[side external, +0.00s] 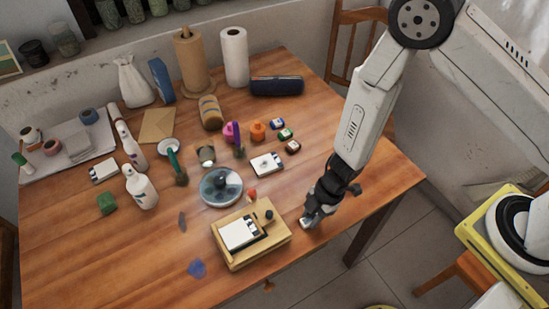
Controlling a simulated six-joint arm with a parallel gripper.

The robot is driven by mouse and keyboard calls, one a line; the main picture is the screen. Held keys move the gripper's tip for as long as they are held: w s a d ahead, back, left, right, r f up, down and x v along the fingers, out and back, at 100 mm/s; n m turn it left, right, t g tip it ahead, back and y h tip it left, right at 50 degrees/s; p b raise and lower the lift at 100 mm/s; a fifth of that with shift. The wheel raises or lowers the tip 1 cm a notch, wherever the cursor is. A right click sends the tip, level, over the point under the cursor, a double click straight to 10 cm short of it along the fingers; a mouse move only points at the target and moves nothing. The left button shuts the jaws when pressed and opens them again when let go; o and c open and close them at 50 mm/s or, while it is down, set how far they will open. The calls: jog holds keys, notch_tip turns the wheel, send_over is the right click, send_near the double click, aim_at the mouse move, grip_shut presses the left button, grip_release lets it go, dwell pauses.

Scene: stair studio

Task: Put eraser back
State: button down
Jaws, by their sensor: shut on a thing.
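My gripper (309,217) points down low over the front right of the table. It is shut on a small whitish block, the eraser (304,223), partly hidden by the fingers. I cannot tell whether the eraser touches the tabletop. To the left, and apart from the gripper, is a light wooden holder (273,242). A white pad (239,233) with dark marks on one edge lies in it. A small dark round knob (269,214) and an orange-red piece (252,195) are at the holder's back.
A glass dish with a dark knob (221,187) stands behind the holder. A white card (267,164) and several small pots lie further back. A blue piece (197,268) lies front left. The table's right side is clear; its front edge is close to the gripper.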

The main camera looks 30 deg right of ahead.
jog(key=shift+f, duration=0.1)
jog(key=shift+c, duration=2.1)
grip_release()
jog(key=v, duration=1.2)
